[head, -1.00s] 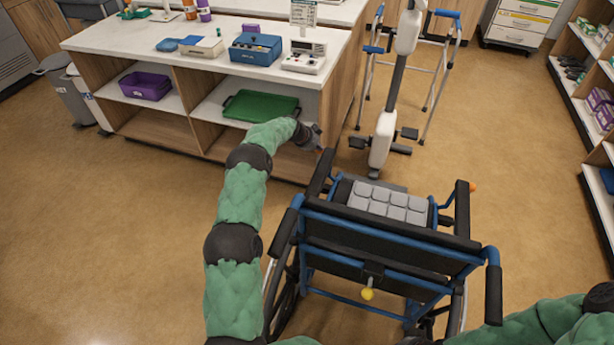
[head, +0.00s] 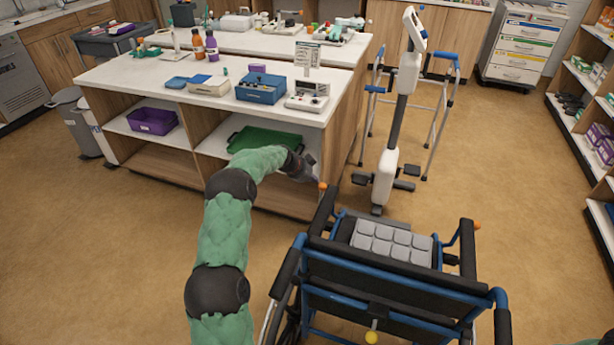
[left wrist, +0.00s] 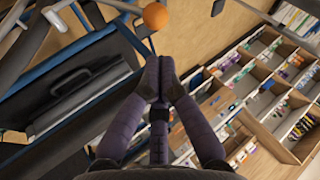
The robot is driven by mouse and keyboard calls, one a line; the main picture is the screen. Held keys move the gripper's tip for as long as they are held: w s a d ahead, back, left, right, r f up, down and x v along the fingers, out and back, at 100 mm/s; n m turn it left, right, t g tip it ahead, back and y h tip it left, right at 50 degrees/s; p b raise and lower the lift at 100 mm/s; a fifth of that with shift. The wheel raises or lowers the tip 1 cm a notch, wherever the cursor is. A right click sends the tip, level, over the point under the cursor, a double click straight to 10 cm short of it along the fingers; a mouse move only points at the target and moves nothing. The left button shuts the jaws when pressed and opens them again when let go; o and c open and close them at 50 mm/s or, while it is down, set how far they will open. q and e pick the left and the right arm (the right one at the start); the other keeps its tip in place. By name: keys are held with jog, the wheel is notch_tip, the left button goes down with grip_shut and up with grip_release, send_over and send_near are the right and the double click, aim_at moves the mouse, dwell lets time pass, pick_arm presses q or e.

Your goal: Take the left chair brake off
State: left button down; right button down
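The wheelchair (head: 395,265) stands at the lower right in the head view, its back towards me. Its left brake lever ends in an orange knob (head: 323,187) at the front left. That orange knob (left wrist: 155,16) also shows at the top of the left wrist view, just beyond my fingertips and apart from them. My left gripper (head: 309,171) is beside the knob, above and to its left in the head view. In the left wrist view the fingertips of my left gripper (left wrist: 159,77) meet with nothing visible between them. My right gripper is out of view.
A second orange knob (head: 477,224) is on the chair's right side. A wooden counter (head: 130,75) with open shelves stands behind my left gripper. A white exercise machine (head: 388,160) and a walker (head: 443,110) stand beyond the chair. Floor is clear at left.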

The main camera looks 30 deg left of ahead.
pick_arm(q)
jog(key=shift+v, duration=2.25)
